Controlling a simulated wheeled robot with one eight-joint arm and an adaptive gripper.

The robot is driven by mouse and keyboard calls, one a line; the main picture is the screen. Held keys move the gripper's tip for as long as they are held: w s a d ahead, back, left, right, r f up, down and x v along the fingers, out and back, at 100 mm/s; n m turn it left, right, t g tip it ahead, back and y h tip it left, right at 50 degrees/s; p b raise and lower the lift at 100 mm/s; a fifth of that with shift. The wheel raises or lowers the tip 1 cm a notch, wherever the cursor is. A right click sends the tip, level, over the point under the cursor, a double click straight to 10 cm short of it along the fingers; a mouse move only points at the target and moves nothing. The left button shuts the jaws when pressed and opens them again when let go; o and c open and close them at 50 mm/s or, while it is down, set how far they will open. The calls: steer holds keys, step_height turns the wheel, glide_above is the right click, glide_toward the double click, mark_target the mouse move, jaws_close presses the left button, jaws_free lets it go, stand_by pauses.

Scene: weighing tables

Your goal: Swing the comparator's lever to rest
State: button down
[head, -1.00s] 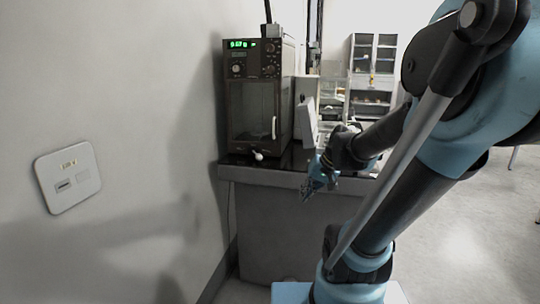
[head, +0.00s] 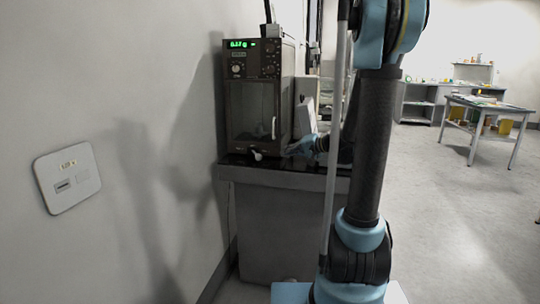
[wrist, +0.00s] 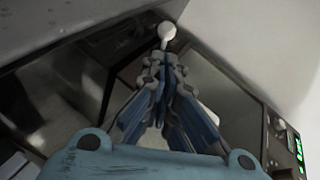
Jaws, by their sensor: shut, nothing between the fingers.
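The comparator (head: 252,105) is a dark box with a green display on a dark-topped table against the wall. Its lever, with a white round knob (head: 257,156), sticks out at the bottom front. My gripper (head: 290,150) is at the right of the knob, in front of the comparator's lower right corner. In the wrist view, my gripper (wrist: 163,58) has its fingers together and empty, with the white knob (wrist: 167,31) just beyond the tips. I cannot tell whether they touch. The lever's arm behind the knob is mostly hidden.
The table (head: 280,177) has a narrow clear strip in front of the comparator. A pale upright object (head: 305,115) stands right of it. The wall with a switch plate (head: 67,180) is close on the left. A work table (head: 490,106) stands far right.

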steer(key=shift+w+r, duration=0.1)
steer(key=shift+w, duration=0.4)
glide_toward(256, 154)
steer(key=w, duration=0.1)
steer(key=w+f, duration=0.1)
steer(key=w+a, duration=0.1)
steer(key=shift+w+a+f, duration=0.1)
steer(key=shift+a+f, duration=0.05)
steer(key=shift+f, duration=0.2)
